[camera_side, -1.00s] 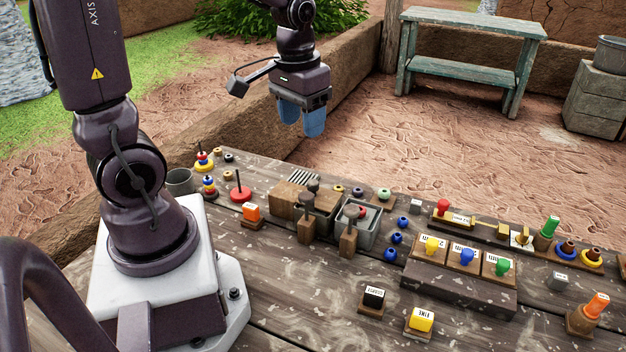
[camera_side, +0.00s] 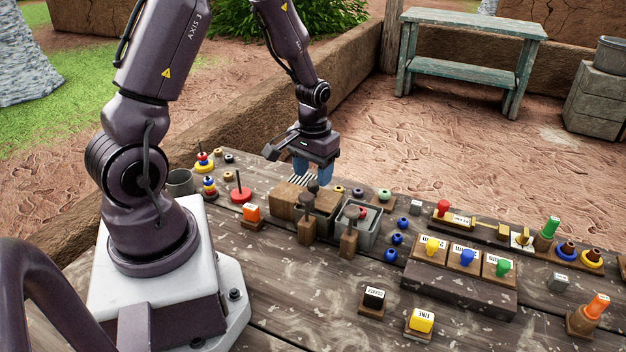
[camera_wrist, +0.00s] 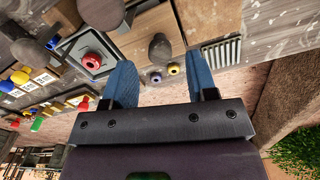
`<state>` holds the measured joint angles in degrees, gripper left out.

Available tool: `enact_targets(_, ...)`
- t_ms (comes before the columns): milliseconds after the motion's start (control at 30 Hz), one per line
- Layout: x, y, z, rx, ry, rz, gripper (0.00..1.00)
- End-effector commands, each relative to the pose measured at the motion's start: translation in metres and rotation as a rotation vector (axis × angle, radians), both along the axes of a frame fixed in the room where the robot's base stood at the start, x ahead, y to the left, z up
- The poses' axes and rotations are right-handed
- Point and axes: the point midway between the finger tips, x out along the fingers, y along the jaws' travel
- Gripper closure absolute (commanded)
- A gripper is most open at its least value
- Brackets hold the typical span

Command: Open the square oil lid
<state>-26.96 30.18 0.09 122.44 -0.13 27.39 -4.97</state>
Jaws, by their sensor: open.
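A wooden box (camera_side: 288,194) with flat square panels stands mid-table in the side view. A dark round knob (camera_wrist: 160,48) sits on one wooden panel (camera_wrist: 137,38) in the wrist view; I take this panel for the square lid, but no oil label is readable. My gripper (camera_side: 312,172) points down just behind and above the box, with its blue fingers apart. In the wrist view my gripper (camera_wrist: 161,78) has nothing between its fingertips but a view of the table and small rings. The fingers appear clear of the knob.
A grey square tub (camera_side: 369,238) with a red piece inside stands right of the box. Two upright dark-headed mallet-like pieces (camera_side: 348,240) stand in front. A slatted vent (camera_wrist: 221,52) lies beside the panel. Small rings (camera_wrist: 173,69) lie behind the box. Labelled blocks fill the right side.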

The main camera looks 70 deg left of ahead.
Motion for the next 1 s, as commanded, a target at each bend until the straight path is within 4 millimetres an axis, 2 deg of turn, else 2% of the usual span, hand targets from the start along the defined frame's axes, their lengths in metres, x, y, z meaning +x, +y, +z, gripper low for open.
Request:
enact_targets(100, -0.001, 0.0, -0.016, -0.002, 0.003, 0.0, 0.48)
enact_targets(200, 0.0, 0.0, -0.023, -0.001, 0.002, 0.0, 0.48)
enact_targets(533, 0.0, 0.0, -0.026, 0.001, -0.001, 0.0, 0.48)
enact_targets(567, 0.0, 0.0, -0.026, 0.001, -0.001, 0.0, 0.52)
enact_targets(767, 0.0, 0.0, -0.026, 0.001, -0.001, 0.0, 0.98)
enact_targets(900, -0.001, 0.001, -0.026, 0.0, 0.0, 0.0, 1.0)
enact_targets(1000, -0.008, 0.009, -0.026, 0.001, 0.001, 0.006, 1.0)
